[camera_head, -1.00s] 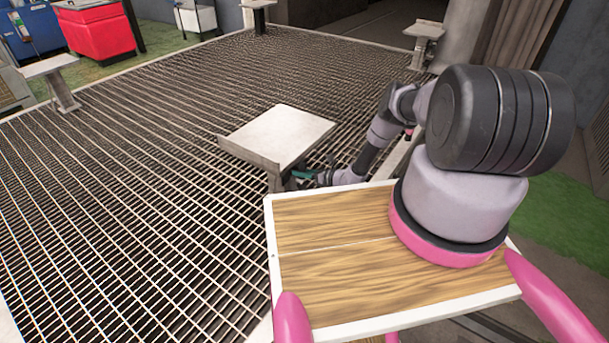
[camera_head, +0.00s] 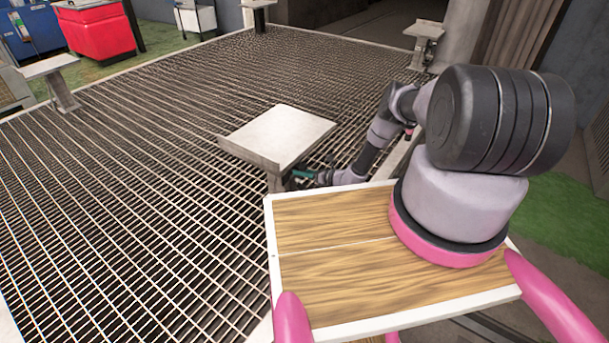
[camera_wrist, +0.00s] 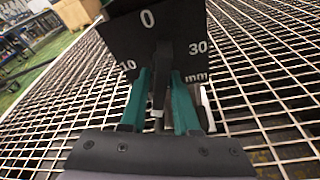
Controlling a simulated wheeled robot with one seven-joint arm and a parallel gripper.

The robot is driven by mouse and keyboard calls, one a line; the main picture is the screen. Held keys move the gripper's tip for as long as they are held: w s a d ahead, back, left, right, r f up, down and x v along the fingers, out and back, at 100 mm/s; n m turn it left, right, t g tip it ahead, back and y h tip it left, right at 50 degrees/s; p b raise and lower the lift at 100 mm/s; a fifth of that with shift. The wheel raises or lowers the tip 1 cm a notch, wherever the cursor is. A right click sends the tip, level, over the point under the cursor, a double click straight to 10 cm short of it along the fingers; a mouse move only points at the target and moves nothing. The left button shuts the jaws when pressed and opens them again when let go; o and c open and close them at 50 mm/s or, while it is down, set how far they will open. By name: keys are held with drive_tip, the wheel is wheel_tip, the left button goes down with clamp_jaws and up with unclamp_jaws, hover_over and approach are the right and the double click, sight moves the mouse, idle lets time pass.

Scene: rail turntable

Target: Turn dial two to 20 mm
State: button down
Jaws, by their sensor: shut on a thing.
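Dial two's likely face is a black plate (camera_wrist: 125,45) in the wrist view, marked 0 at the top, 10 at the left, 30 at the right, with "mm" under the 30. No 20 mark shows; the lower part is hidden by my gripper. My gripper (camera_wrist: 160,92) has green fingers shut on a narrow black handle (camera_wrist: 158,88) in front of the plate. Which mark the dial points to cannot be told. In the head view my gripper (camera_head: 304,176) is low beside a grey metal stand (camera_head: 285,132), under its top's edge; the dial is hidden there.
A metal grating (camera_head: 130,170) covers the floor. Other stands are at the left (camera_head: 48,66), the back (camera_head: 258,5) and the back right (camera_head: 424,32). A red bin (camera_head: 98,32) is at the back left. The grating left of the near stand is clear.

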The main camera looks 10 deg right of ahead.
idle(0.6)
drive_tip(key=shift+n+t+h, duration=0.4)
drive_tip(key=shift+n, duration=0.6)
drive_tip(key=n+h, duration=0.1)
drive_tip(key=n, duration=0.2)
drive_tip(key=shift+t, duration=0.4)
unclamp_jaws()
drive_tip(key=shift+n, duration=0.4)
drive_tip(key=s+d, duration=0.6)
drive_tip(key=shift+s+d, duration=0.2)
